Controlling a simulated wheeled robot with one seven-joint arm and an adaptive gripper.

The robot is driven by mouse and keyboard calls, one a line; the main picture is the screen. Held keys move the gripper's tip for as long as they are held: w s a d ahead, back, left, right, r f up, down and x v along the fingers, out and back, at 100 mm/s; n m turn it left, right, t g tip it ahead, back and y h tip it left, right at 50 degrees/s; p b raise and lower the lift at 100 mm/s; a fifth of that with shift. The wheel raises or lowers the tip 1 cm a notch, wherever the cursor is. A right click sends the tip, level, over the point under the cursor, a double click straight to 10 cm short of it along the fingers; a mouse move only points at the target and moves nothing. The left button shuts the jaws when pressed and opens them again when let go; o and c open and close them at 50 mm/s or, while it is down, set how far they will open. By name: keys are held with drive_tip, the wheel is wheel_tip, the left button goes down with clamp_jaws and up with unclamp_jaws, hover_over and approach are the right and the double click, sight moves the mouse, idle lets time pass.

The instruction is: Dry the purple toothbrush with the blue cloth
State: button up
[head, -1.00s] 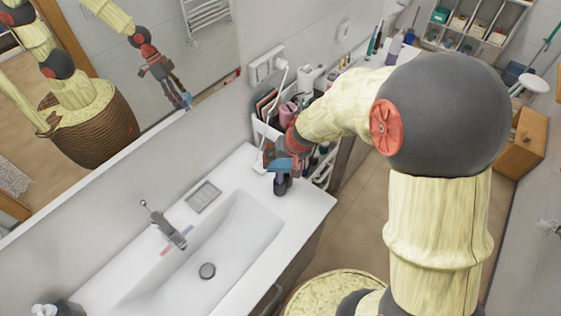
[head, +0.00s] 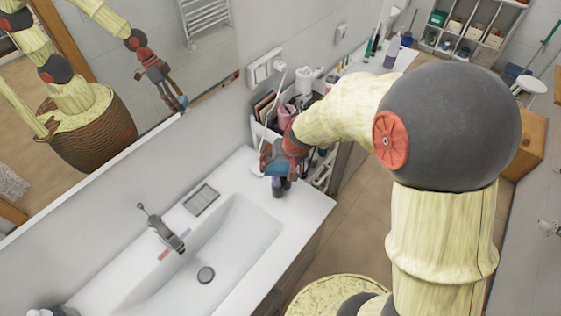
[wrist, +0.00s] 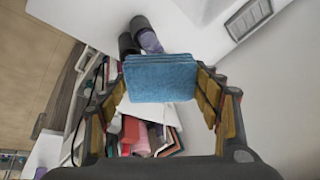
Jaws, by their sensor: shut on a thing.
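The blue cloth (wrist: 160,78) is a folded pad between the fingers of my gripper (wrist: 163,88) in the wrist view. My gripper is shut on it. In the head view the blue cloth (head: 277,169) shows at my gripper (head: 271,164), over the sink counter's far end. I cannot clearly identify the purple toothbrush. A thin pinkish-red strip (head: 164,254) and a blue strip (head: 187,233) show beside the tap; I cannot tell whether they are tap markings or part of a brush.
Dark containers (wrist: 147,36), one purplish, stand just beyond the cloth. A cart (head: 259,131) with cosmetics is beside the counter. The white sink (head: 243,254) has a tap (head: 164,235) and a grey soap dish (head: 201,199). The counter is otherwise mostly clear.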

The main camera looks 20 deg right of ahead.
drive_tip(key=shift+w+d+f+b, duration=0.1)
drive_tip(key=shift+w+d+b, duration=0.25)
drive_tip(key=shift+d+b, duration=0.15)
drive_tip(key=shift+w+d+b, duration=0.35)
drive_tip(key=shift+d, duration=0.2)
drive_tip(key=shift+s+a, duration=0.35)
drive_tip(key=shift+a, duration=0.15)
drive_tip(key=shift+s+a, duration=0.4)
drive_tip(key=shift+a, duration=0.15)
drive_tip(key=shift+w+d+f+b, duration=0.1)
drive_tip(key=shift+w+d+b, duration=0.2)
drive_tip(key=shift+d, duration=0.15)
drive_tip(key=shift+w+d+b, duration=0.3)
drive_tip(key=shift+w+d, duration=0.1)
drive_tip(key=shift+d, duration=0.15)
drive_tip(key=shift+s+a, duration=0.7)
drive_tip(key=shift+a, duration=0.3)
drive_tip(key=shift+w+d+b, duration=0.7)
drive_tip(key=shift+d, duration=0.35)
drive_tip(key=shift+s+a+r, duration=0.2)
drive_tip(key=shift+s+a, duration=0.5)
drive_tip(key=shift+a, duration=0.35)
drive_tip(key=shift+w+d+b, duration=0.5)
drive_tip(key=shift+w+d, duration=0.25)
drive_tip(key=shift+d, duration=0.3)
drive_tip(key=shift+r+p, duration=2.35)
drive_tip(key=shift+r, duration=1.2)
